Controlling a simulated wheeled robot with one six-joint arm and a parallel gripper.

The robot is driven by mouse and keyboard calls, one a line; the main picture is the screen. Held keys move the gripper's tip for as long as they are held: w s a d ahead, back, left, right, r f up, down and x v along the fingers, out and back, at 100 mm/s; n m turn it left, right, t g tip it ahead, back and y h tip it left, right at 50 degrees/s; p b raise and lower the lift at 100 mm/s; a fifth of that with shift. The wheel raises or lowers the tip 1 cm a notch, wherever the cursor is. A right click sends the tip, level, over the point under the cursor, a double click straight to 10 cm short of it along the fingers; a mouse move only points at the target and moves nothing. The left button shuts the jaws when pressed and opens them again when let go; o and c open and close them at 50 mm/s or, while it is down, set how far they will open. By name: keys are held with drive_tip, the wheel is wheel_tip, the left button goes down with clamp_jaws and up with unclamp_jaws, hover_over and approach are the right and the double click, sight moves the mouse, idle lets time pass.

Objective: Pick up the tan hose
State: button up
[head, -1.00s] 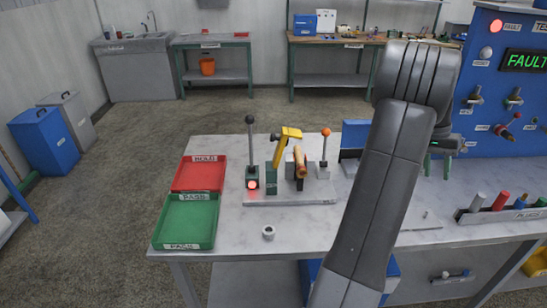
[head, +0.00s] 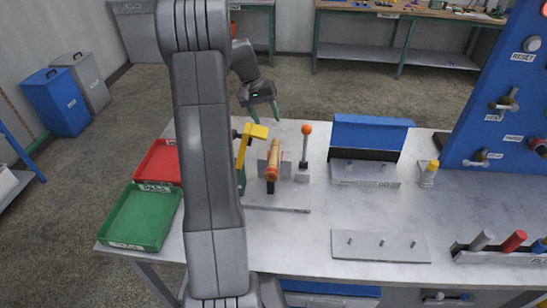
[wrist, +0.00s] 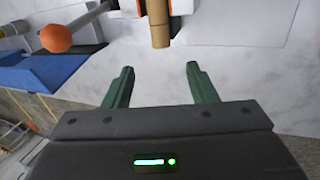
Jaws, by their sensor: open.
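The tan hose (head: 273,158) sits in a grey fixture on the workbench, with an orange-red band near its lower end. It also shows at the top of the wrist view (wrist: 160,38), its end pointing toward the gap between my fingers. My gripper (head: 263,114) is open and empty, behind and above the hose in the head view. In the wrist view the green fingertips (wrist: 160,70) stand apart, with only bare bench between them. The hose is not between the fingers.
A yellow-handled clamp (head: 252,133) stands left of the hose, and an orange-knobbed lever (head: 306,150) right of it. A red tray (head: 158,162) and green tray (head: 142,216) lie left. A blue-backed stand (head: 370,135) and pegged plate (head: 380,246) are right. Bare bench lies between them.

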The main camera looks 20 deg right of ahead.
sight(274, 141)
drive_tip(key=x, duration=0.2)
drive_tip(key=p+x, duration=0.1)
drive_tip(key=x, duration=0.2)
drive_tip(key=p+x, duration=0.1)
drive_tip(key=x, duration=0.2)
drive_tip(key=shift+s+a+f, duration=0.15)
drive_tip(key=shift+s+a, duration=0.05)
drive_tip(key=shift+s, duration=0.1)
drive_tip(key=shift+d+f, duration=0.1)
drive_tip(key=shift+f, duration=0.45)
drive_tip(key=c, duration=1.1)
